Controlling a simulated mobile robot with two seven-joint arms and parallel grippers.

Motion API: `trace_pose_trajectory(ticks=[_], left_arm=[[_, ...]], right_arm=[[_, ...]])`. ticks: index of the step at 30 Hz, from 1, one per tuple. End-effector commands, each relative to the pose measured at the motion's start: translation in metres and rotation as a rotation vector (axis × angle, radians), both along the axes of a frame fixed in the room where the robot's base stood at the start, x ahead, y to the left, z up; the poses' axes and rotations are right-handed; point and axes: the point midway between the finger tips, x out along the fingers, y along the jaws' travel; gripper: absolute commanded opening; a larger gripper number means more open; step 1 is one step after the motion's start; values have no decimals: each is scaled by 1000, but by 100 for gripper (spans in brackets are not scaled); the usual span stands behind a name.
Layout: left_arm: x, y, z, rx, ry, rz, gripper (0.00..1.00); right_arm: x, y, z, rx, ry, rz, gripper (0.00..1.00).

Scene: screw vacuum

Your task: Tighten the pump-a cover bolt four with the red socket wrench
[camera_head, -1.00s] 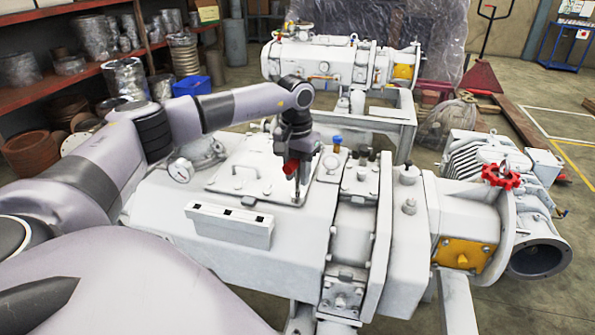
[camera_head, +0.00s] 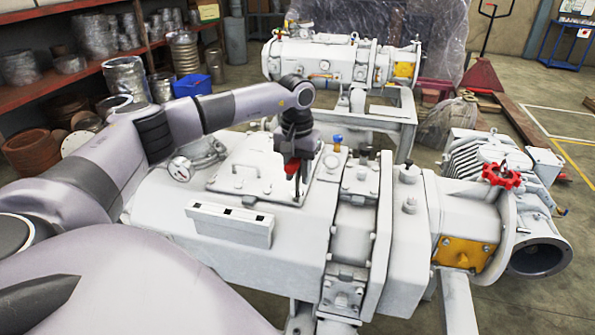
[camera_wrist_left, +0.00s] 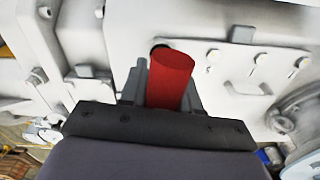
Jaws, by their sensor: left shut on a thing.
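My left gripper (camera_head: 296,166) points down over the cover plate on top of the near white pump (camera_head: 165,215). It is shut on the red socket wrench (camera_head: 290,168), of which a small red part shows in the head view. In the left wrist view the wrench's red handle (camera_wrist_left: 171,78) stands between the fingers. The cover plate (camera_head: 240,168) has a handle and several bolts around its edge. The wrench is at the plate's right side, near its front right corner. The gripper hides the wrench's lower end, so I cannot tell whether it sits on a bolt. My right gripper is not in view.
A white box with dark slots (camera_head: 230,224) sits in front of the plate. A red handwheel (camera_head: 501,176) and a second white pump (camera_head: 318,60) stand farther off.

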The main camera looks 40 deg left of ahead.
Motion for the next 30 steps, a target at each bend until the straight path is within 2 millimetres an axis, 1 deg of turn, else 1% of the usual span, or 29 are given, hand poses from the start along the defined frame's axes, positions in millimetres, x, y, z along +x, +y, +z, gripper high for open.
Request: trace_pose_trajectory(ticks=[3, 19, 24, 30], left_arm=[[2, 0, 10, -2, -7, 0, 0], [1, 1, 43, 0, -8, 2, 0], [1, 1, 49, -1, -8, 2, 0], [1, 1, 49, -1, -8, 2, 0]], right_arm=[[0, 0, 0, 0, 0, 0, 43], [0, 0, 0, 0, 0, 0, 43], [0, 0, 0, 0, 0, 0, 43], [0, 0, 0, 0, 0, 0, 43]])
